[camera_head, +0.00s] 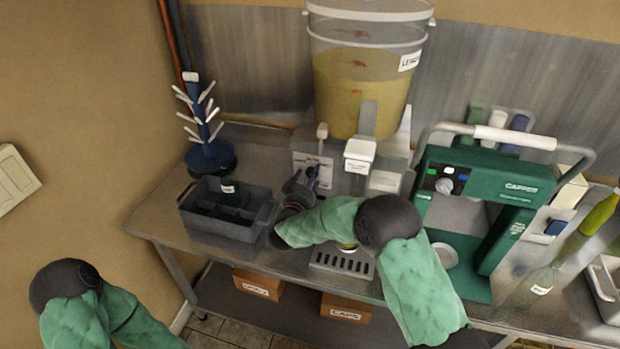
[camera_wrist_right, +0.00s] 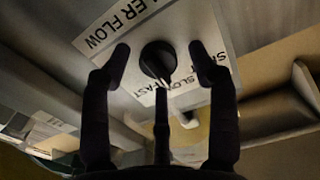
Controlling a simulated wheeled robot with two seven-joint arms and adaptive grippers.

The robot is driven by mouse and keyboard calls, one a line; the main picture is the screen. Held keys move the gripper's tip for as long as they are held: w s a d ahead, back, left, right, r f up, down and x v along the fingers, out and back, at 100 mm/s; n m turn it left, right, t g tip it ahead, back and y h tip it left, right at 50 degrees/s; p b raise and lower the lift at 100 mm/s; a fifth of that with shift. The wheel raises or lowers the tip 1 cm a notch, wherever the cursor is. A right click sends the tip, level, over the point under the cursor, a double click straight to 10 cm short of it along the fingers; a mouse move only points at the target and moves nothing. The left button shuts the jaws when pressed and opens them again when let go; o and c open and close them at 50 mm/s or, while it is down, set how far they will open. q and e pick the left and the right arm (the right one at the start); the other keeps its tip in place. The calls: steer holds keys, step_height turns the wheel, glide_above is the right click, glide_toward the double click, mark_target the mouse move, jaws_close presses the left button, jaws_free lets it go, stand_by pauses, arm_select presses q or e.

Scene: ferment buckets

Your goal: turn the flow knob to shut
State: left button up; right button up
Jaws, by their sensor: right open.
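The flow knob (camera_wrist_right: 157,58) is round and black, on a white label plate (camera_wrist_right: 140,22) reading "...LER FLOW", with partly covered words including "SLOW" beside it. In the right wrist view my right gripper (camera_wrist_right: 159,66) is open, one dark finger on each side of the knob, with gaps showing. Whether the fingertips reach the knob's depth I cannot tell. In the head view the right gripper (camera_head: 304,182) is in front of the filler's panel (camera_head: 313,163) and hides the knob there.
A bucket of yellow liquid (camera_head: 360,85) stands above the filler. A dark divided crate (camera_head: 228,222) is left of my right gripper, a blue bottle tree (camera_head: 208,150) behind it. The green capper (camera_head: 490,200) stands right, a drip tray (camera_head: 343,261) below.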

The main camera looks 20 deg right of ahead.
steer(key=shift+w+d, duration=0.1)
steer(key=shift+w, duration=0.05)
steer(key=shift+r, duration=0.1)
steer(key=c, duration=1.1)
steer(key=shift+c, duration=0.2)
